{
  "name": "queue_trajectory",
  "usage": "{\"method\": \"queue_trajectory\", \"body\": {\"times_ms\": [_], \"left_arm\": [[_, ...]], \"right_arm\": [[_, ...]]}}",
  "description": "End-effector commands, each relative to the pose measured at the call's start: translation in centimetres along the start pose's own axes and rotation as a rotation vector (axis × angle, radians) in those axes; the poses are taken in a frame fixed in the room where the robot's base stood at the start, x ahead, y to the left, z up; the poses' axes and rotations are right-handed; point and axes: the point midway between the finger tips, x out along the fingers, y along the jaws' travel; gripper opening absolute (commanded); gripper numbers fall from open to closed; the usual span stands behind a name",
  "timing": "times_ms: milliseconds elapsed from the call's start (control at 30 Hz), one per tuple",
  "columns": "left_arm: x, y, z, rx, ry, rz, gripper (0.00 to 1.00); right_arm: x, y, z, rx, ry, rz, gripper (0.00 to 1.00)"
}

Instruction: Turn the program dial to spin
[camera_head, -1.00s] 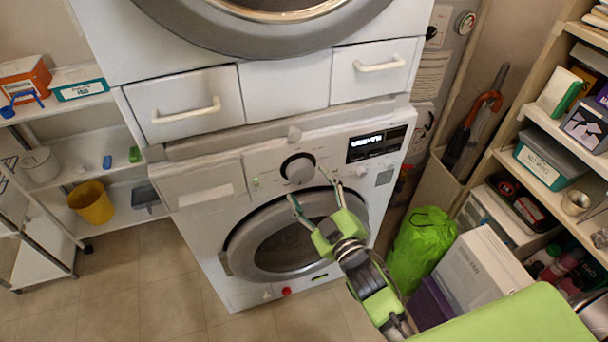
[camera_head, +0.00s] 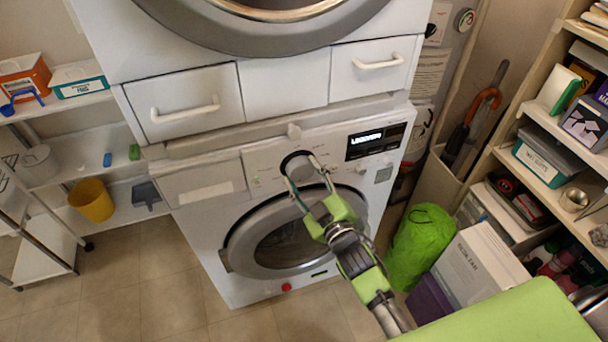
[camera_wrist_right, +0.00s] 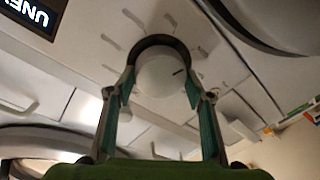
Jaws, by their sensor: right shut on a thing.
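The program dial (camera_wrist_right: 160,74) is a round white knob with a dark pointer mark, set in a dark ring on the washer's front panel. In the head view the dial (camera_head: 298,165) is partly covered by my right gripper (camera_head: 303,173). In the right wrist view my right gripper (camera_wrist_right: 160,88) has one finger on each side of the knob, shut on it. Tick marks surround the dial, but their labels are too small to read. A lit display (camera_head: 365,138) sits right of the dial; its text is unclear. My left gripper is not in view.
The washer door (camera_head: 250,246) is closed below the dial. A drawer unit with white handles (camera_head: 187,110) and another machine stand above. Shelves with boxes, a green bag (camera_head: 420,246) and a white box (camera_head: 477,268) are at right. A yellow bucket (camera_head: 92,201) stands at left.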

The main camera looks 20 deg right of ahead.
Motion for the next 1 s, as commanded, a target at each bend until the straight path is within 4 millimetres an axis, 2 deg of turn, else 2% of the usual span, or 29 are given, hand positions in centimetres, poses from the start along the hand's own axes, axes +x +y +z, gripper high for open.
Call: {"method": "queue_trajectory", "body": {"times_ms": [267, 1000], "left_arm": [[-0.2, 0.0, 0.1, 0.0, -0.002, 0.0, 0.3], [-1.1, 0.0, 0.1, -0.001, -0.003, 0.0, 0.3]], "right_arm": [[0.0, 0.0, 0.0, 0.095, 0.006, 0.005, 0.26], [0.0, 0.1, 0.2, 0.609, 0.044, 0.034, 0.26]]}}
